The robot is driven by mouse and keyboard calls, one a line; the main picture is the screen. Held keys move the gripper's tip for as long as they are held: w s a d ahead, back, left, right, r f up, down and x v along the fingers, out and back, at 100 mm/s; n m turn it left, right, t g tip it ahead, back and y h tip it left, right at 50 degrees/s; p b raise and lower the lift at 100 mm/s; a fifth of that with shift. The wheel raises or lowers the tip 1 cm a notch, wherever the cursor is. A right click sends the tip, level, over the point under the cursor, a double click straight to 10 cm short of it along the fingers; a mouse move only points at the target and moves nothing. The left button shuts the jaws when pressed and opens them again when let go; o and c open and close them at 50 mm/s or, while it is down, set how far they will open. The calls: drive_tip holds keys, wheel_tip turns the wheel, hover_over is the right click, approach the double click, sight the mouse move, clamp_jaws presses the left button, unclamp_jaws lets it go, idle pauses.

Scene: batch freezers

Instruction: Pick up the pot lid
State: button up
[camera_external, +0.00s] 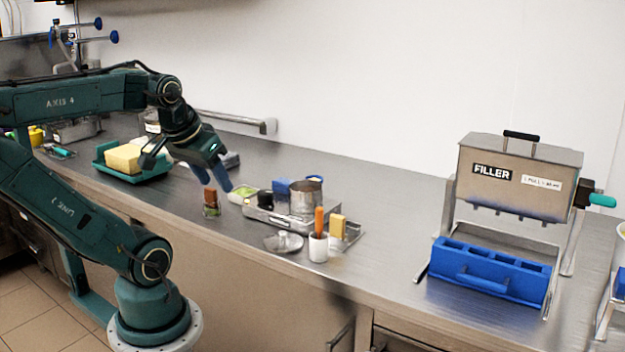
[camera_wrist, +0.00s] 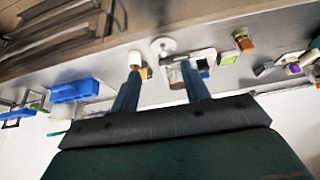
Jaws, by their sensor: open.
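The pot lid (camera_external: 283,242) is a small, round, shiny metal disc with a raised knob. It lies on the steel counter near the front edge, in front of the metal tray. In the wrist view the lid (camera_wrist: 162,47) shows beyond and between my fingertips. My gripper (camera_external: 217,184) is open and empty, above the counter to the left of the lid and higher than it. Its two blue fingers (camera_wrist: 160,70) are spread apart in the wrist view and touch nothing I can see.
Right of the lid stands a white cup (camera_external: 318,248) with an orange-handled tool. Behind it, a tray (camera_external: 270,221) holds a metal pot (camera_external: 305,199). A brown-topped jar (camera_external: 211,203) stands left. The filler (camera_external: 515,180) and blue mould (camera_external: 487,272) are at right.

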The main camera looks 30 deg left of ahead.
drive_tip(key=w+d+f+m+g+y, duration=0.1)
drive_tip(key=w+d+f+m+y, duration=0.1)
drive_tip(key=w+m, duration=0.6)
drive_tip(key=w+d+f+m+g+y, duration=0.1)
drive_tip(key=w+d+f+m, duration=0.2)
drive_tip(key=m, duration=1.4)
drive_tip(key=shift+w+d+f+g+y, duration=0.35)
drive_tip(key=shift+w+f, duration=0.7)
drive_tip(key=shift+w, duration=1.85)
drive_tip(key=shift+a+f, duration=0.1)
drive_tip(key=shift+a, duration=0.05)
hover_over(283, 232)
drive_tip(key=s+d, duration=0.1)
drive_tip(key=d, duration=0.1)
drive_tip(key=shift+s+f, duration=0.15)
drive_tip(key=shift+f, duration=3.7)
drive_tip(key=shift+x, duration=2.6)
drive_tip(key=shift+s, duration=0.15)
